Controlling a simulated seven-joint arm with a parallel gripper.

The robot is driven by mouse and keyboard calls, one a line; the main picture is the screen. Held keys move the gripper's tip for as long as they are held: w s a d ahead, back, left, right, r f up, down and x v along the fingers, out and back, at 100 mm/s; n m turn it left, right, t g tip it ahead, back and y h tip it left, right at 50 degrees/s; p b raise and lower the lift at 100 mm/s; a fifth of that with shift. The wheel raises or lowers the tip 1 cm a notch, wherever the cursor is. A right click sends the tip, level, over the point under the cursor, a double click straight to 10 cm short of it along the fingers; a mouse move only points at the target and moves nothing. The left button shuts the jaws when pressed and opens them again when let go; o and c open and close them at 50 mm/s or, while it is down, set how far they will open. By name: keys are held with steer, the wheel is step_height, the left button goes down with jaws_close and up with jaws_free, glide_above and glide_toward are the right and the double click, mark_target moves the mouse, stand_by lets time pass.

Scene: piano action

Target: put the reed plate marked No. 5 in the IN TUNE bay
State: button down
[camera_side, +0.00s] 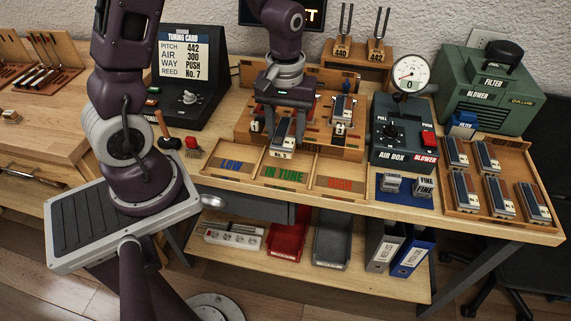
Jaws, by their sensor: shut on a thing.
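My gripper (285,116) is shut on a reed plate (282,137), a dark and silvery piece with a white label at its lower end. The label's number is too small to read. The plate hangs tilted in front of the wooden stand, just behind the three-bay tray. The IN TUNE bay (285,174), with green lettering, is the middle bay and looks empty. The gripper and plate are behind and a little above it in the picture. Whether the plate touches anything below cannot be told.
The LOW bay (230,167) and HIGH bay (340,184) flank it, both empty. More reed plates stand on the wooden stand, one at its right (341,111). The air box (400,150) is right of the stand. A right-hand tray (473,206) holds several plates.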

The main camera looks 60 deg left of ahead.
mark_target(286, 134)
step_height(286, 134, down, 9)
steer(key=shift+f, duration=0.1)
steer(key=c, duration=0.7)
jaws_free()
step_height(286, 134, up, 12)
steer(key=shift+d+r, duration=0.1)
steer(key=shift+r, duration=0.15)
steer(key=s+d+r+m+t, duration=0.1)
steer(key=s+r+m+t, duration=0.1)
steer(key=s+r, duration=0.3)
steer(key=s+d+r+m+t, duration=0.1)
steer(key=s+d+r+m, duration=0.1)
steer(key=s+r+m, duration=0.2)
steer(key=s+d+r+m+t, duration=0.2)
steer(key=s+r+m, duration=0.1)
steer(key=s+r, duration=0.2)
steer(key=shift+s+d+r+t, duration=0.15)
steer(key=shift+s+r+t, duration=0.2)
steer(key=shift+r, duration=0.25)
